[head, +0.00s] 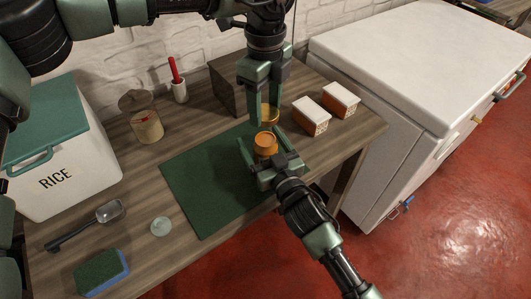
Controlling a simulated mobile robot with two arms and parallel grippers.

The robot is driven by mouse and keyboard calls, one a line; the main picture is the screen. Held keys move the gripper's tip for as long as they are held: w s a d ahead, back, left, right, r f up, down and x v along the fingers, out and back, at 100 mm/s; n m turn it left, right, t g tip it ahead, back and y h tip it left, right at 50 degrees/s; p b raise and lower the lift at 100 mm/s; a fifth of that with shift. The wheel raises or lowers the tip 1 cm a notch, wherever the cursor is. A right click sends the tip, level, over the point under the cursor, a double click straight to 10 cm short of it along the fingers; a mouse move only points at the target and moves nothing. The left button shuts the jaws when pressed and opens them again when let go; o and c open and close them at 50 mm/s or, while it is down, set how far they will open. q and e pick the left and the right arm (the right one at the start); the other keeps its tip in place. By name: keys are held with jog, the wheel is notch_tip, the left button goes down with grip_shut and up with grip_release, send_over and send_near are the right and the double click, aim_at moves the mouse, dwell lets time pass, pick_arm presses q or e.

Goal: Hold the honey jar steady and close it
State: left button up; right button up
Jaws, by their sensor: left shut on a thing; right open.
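The honey jar (265,142), small and orange, stands on the dark green mat (195,180) near its right end. A gold lid (271,113) is gripped by my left gripper (264,116), which points down from above, just behind the jar in the picture. The lid is apart from the jar's top as far as I can tell. My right gripper (263,150) comes from the lower right and is open, with one finger on each side of the jar. The jar's lower part is hidden by my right gripper.
Two white-topped orange boxes (311,116) (341,99) stand to the right. A rice bin (75,180), a jar with a cloth top (145,125), a red-handled tool in a white holder (180,90), a scoop (85,225), a glass disc (161,226) and a sponge (102,271) are left. A white chest (420,60) stands right.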

grip_shut()
pick_arm(q)
send_over(266, 139)
jog(key=shift+f, duration=2.5)
jog(key=shift+f, duration=0.1)
jog(key=shift+f, duration=0.8)
jog(key=shift+f, duration=0.6)
